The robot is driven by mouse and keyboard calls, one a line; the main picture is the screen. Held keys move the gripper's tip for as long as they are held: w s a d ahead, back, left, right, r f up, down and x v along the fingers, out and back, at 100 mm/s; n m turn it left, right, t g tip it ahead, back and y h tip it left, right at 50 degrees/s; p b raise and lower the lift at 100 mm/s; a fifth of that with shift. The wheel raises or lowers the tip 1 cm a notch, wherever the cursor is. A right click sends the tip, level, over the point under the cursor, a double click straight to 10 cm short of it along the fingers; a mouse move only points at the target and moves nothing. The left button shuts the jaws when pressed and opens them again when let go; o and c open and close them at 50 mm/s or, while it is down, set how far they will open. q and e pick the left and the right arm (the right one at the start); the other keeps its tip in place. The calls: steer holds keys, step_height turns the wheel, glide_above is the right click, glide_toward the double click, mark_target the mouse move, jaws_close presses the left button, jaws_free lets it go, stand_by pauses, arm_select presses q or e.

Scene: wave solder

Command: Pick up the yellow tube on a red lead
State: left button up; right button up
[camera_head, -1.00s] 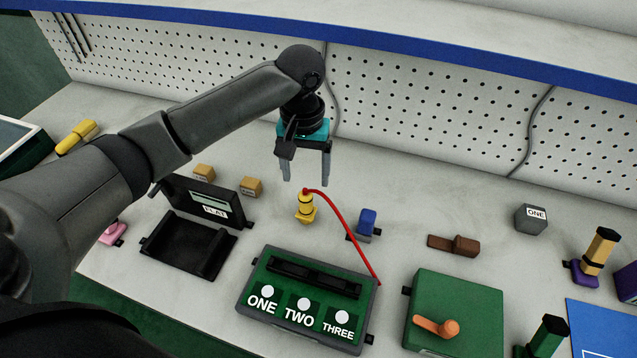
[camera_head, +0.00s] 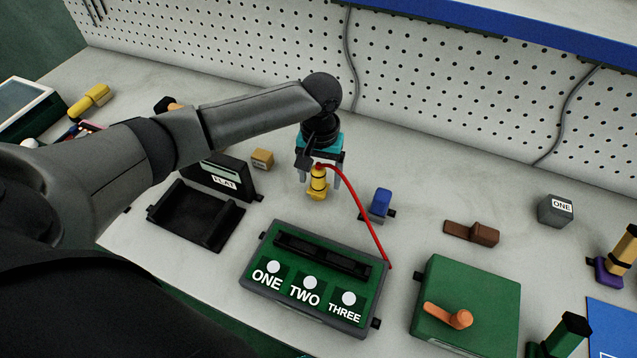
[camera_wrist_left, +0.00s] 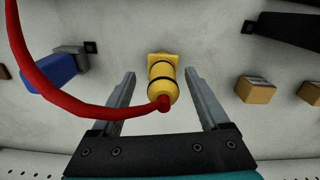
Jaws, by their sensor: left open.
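The yellow tube (camera_head: 317,184) has dark bands and stands on the grey bench behind the green ONE-TWO-THREE box. A red lead (camera_head: 361,208) runs from its top end to the right side of that box. My left gripper (camera_head: 320,186) is open, pointing down at the tube. In the left wrist view, the tube (camera_wrist_left: 162,82) lies between the two open fingers (camera_wrist_left: 162,92), with a gap on each side. The red lead (camera_wrist_left: 60,98) curves off to the left there. My right gripper is not in view.
The green ONE-TWO-THREE box (camera_head: 312,285) is in front of the tube. A tan block (camera_head: 262,159) sits behind left. A pegboard (camera_head: 430,90) stands at the back.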

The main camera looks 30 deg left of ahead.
mark_target(318, 185)
arm_select(q)
step_height(318, 185, down, 4)
steer(key=shift+a+r+b, duration=0.15)
steer(key=shift+r+b, duration=0.05)
steer(key=shift+b, duration=0.2)
jaws_close()
stand_by(0.3)
steer(key=shift+r, duration=0.1)
